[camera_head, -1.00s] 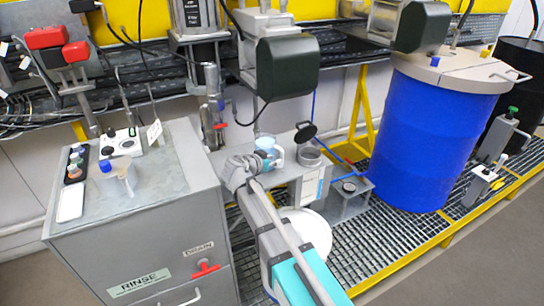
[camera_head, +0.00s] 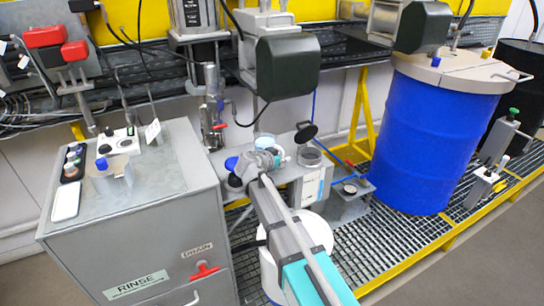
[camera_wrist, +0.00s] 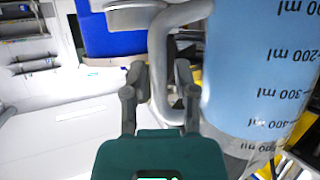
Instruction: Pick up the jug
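The jug (camera_wrist: 250,65) is pale blue with black ml marks and a grey handle (camera_wrist: 159,60). In the wrist view it fills the right side, its marks upside down. My gripper (camera_wrist: 160,80) has one finger on each side of the handle bar, the right one inside the loop. The fingers are very close to the bar; whether they press on it I cannot tell. In the head view the jug (camera_head: 265,143) is on the grey bench behind my gripper (camera_head: 262,163), which partly hides it.
A dark container with a blue top (camera_head: 232,164) stands just left of my gripper. A grey round vessel (camera_head: 310,157) is to the right. The rinse cabinet (camera_head: 135,245) is at the left, the blue drum (camera_head: 425,130) at the right. A white drum (camera_head: 318,235) is below my arm.

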